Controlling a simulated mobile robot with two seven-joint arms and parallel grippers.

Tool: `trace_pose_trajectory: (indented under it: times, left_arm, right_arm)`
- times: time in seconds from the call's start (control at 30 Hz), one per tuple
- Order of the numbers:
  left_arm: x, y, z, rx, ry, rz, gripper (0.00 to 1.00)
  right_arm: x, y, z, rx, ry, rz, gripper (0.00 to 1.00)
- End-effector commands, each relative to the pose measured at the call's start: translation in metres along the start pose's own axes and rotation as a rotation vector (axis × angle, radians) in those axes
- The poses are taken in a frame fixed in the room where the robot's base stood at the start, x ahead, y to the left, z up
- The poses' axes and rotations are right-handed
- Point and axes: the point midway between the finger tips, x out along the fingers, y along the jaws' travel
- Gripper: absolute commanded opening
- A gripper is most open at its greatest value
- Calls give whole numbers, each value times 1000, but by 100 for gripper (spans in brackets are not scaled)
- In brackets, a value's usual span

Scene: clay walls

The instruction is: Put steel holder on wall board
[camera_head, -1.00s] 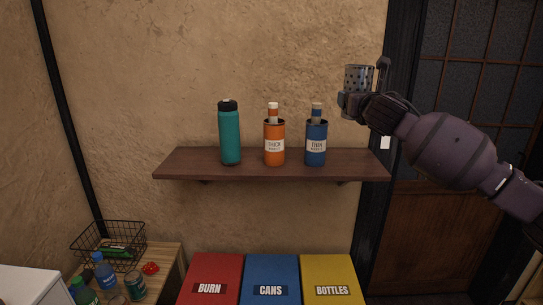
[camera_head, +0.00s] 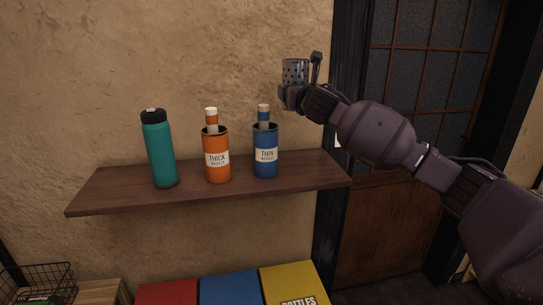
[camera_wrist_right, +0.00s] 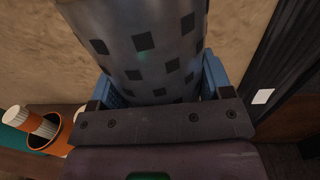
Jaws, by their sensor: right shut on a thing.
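The steel holder (camera_head: 294,70) is a grey metal cylinder with dark square holes. My right gripper (camera_head: 291,97) is shut on it and holds it upright in the air, above the right part of the wall board and in front of the wall. In the right wrist view the holder (camera_wrist_right: 145,50) fills the upper middle between the blue fingers of the gripper (camera_wrist_right: 160,88). The wall board (camera_head: 120,200) is a dark brown wooden shelf fixed to the clay wall. My left gripper is not in view.
On the board stand a teal bottle (camera_head: 159,150), an orange THICK holder (camera_head: 216,155) and a blue THIN holder (camera_head: 265,152). The board's right end is bare. Below are red (camera_head: 167,293), blue (camera_head: 230,288) and yellow (camera_head: 292,280) bins. A dark door (camera_head: 400,220) is at right.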

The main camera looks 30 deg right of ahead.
Motion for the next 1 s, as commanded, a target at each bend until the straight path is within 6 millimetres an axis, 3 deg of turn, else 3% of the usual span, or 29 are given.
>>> trace_pose_trajectory:
  times: [0.5, 0.63, 1.0]
  left_arm:
    - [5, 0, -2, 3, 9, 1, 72]
    - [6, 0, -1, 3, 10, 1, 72]
    - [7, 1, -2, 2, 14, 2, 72]
  right_arm:
    - [0, 0, -114, 5, 4, 0, 46]
    - [0, 0, -133, 2, 3, -1, 46]
    - [0, 0, -160, 3, 4, -1, 46]
